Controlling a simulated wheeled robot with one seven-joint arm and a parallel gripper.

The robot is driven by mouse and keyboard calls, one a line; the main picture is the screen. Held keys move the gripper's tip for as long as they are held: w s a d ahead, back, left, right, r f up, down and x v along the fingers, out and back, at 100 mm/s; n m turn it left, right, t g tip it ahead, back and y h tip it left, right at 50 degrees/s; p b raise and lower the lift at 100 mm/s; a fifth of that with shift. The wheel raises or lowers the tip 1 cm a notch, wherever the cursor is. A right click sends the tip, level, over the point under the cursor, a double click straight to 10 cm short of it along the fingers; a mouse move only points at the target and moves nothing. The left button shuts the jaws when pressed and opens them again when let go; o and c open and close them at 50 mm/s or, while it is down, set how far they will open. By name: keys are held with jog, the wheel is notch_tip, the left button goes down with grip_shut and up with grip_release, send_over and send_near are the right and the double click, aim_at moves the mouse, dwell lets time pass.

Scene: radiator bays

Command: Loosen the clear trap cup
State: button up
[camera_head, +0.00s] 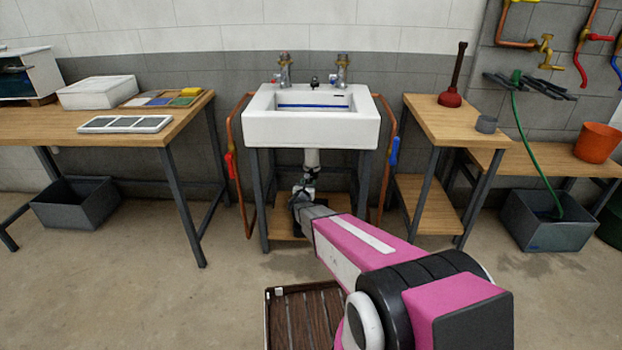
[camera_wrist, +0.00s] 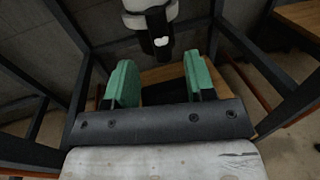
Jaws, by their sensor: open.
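In the head view my arm reaches under the sink and partly hides the trap.
The white sink (camera_head: 310,130) stands on a dark metal frame with a low wooden shelf. Copper pipes run down both sides. A slatted tray (camera_head: 308,310) lies on the floor in front. Wooden benches stand left (camera_head: 100,130) and right (camera_head: 455,122).

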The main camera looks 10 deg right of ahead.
jog(key=x, duration=0.6)
grip_shut()
